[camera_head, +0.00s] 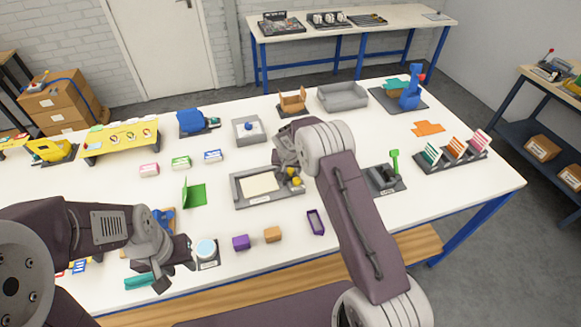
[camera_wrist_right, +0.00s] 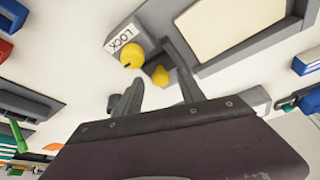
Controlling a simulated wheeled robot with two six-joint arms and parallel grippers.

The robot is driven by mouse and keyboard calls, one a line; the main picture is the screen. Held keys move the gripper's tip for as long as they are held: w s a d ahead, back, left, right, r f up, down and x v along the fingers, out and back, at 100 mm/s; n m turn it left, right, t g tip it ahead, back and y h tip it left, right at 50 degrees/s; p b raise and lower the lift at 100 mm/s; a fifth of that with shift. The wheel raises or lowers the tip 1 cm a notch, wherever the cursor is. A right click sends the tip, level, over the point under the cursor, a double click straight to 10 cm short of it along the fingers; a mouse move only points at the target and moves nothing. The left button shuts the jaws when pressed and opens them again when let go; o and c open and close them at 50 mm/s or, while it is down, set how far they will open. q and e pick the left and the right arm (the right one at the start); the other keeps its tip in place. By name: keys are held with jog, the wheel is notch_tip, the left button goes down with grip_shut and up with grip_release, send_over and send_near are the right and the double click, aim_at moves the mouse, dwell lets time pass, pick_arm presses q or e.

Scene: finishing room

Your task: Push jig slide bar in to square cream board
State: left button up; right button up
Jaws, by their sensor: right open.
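The grey jig (camera_head: 238,196) lies in the middle of the table with the cream board (camera_head: 259,184) inside its frame. In the right wrist view the cream board (camera_wrist_right: 232,28) fills the upper right. A yellow knob (camera_wrist_right: 131,55) sits beside the LOCK label. A smaller yellow knob (camera_wrist_right: 160,75) is close to the jig's edge, apparently on the slide bar. My right gripper (camera_wrist_right: 152,92) is open, its fingers spread on either side of the smaller knob's line; contact is unclear. My left gripper (camera_head: 175,277) hangs near the front left edge; its finger gap is unclear.
A purple open frame (camera_head: 316,222), an orange block (camera_head: 272,235) and a purple block (camera_head: 240,242) lie in front of the jig. A green-handled device (camera_head: 384,178) stands to its right.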

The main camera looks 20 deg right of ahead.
jog(key=shift+w+f, duration=0.1)
grip_shut()
jog(key=shift+w, duration=0.1)
dwell(1.2)
